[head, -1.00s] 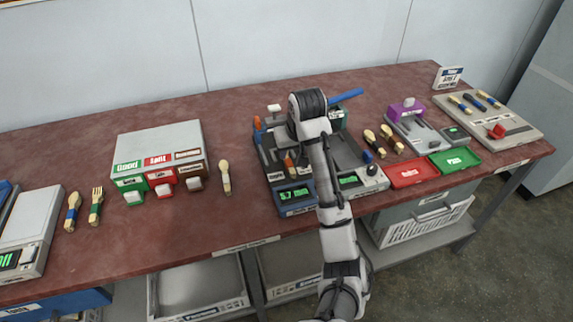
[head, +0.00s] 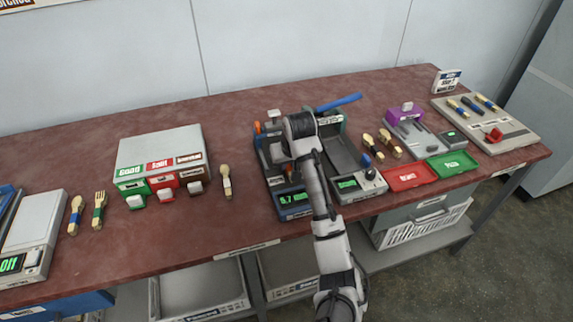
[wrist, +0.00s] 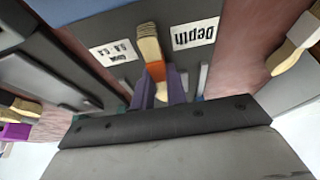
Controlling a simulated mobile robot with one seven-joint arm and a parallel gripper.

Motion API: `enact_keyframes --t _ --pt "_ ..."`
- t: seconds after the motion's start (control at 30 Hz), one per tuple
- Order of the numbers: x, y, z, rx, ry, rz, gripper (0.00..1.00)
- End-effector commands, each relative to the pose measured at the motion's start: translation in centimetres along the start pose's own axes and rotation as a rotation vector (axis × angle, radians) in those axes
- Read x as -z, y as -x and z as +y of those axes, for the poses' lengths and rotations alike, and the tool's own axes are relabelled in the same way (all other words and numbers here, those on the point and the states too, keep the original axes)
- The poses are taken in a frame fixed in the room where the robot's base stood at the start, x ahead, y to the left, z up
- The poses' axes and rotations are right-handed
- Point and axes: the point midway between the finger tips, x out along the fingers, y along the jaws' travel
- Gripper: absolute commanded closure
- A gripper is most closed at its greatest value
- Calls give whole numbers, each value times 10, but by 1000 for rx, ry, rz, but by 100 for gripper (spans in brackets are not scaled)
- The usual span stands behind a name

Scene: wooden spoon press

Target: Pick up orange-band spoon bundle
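The orange-band spoon bundle (wrist: 150,45) shows in the wrist view as a pale wooden end with an orange band, between my gripper's two purple-grey fingers. My gripper (wrist: 162,78) has one finger on each side of the band. I cannot tell whether the fingers press on it. In the head view a bit of the orange band (head: 289,170) shows beside my arm, over the dark press station (head: 271,190) with its green displays. My arm hides the gripper and most of the bundle there.
Left are a sorting box (head: 160,148) with coloured bins and a single spoon (head: 225,182). Right are more spoons (head: 389,144), a red tray (head: 410,176), a green tray (head: 453,164) and a purple-topped device (head: 405,113). A blue lever (head: 338,102) rises behind the station.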

Motion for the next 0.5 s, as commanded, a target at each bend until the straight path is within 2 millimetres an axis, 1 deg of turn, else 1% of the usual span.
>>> enact_keyframes --t 0.03,0.07,0.1,0.37,0.5 --pt "0 0 0 0 0 0 94" --pt "0 0 0 0 0 0 98" --pt "0 0 0 0 0 0 100" --pt "0 1 0 0 0 1 100" --pt "2 5 0 0 1 1 100"
